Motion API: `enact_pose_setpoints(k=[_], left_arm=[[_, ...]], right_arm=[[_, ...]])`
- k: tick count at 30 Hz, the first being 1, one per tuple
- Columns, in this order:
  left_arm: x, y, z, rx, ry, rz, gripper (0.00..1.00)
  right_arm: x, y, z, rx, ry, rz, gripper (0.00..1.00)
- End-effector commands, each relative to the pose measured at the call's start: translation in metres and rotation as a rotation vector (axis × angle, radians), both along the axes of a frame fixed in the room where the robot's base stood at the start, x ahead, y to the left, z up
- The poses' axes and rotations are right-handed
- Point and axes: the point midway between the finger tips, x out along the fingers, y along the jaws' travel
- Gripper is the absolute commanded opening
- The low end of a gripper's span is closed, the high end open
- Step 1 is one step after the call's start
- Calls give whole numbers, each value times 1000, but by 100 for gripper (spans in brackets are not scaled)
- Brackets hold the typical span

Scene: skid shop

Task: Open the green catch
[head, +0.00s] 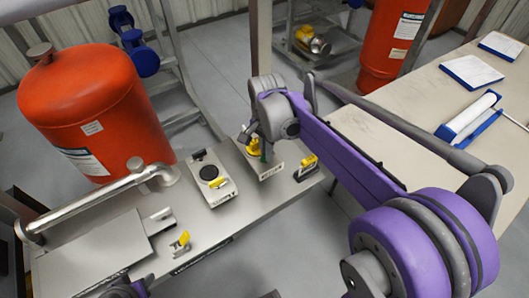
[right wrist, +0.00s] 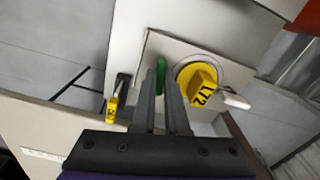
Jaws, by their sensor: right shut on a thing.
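The green catch (right wrist: 160,72) shows as a narrow green piece at the fingertips in the right wrist view, beside a round yellow knob. In the head view only a sliver of the green catch (head: 264,154) shows, below my right gripper (head: 258,143). In the right wrist view my right gripper (right wrist: 164,84) has its two dark fingers close together, shut on the catch. The fingers hide part of the catch, so its full shape and angle cannot be told.
The yellow knob (right wrist: 200,84), marked L72, sits right of the fingers. A yellow-tagged fitting (head: 306,166) stands at the bench's right edge. A pale box with a black disc (head: 210,172) stands to the left. An orange tank (head: 95,110) rises behind the bench.

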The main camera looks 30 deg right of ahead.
Motion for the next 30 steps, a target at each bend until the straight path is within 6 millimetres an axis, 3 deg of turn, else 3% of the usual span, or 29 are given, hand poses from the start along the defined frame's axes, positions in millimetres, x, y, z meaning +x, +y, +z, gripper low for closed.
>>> enact_pose_setpoints(k=[4,16,17,21,30], left_arm=[[0,0,1,0,0,0,50],[0,0,1,0,0,0,50],[0,0,1,0,0,0,50],[0,0,1,0,0,0,50],[0,0,1,0,-1,0,50]], right_arm=[[0,0,0,0,0,-139,0],[0,0,0,0,0,-227,0],[0,0,0,0,0,-223,17],[0,0,0,0,0,-220,41],[0,0,1,0,0,-219,41]])
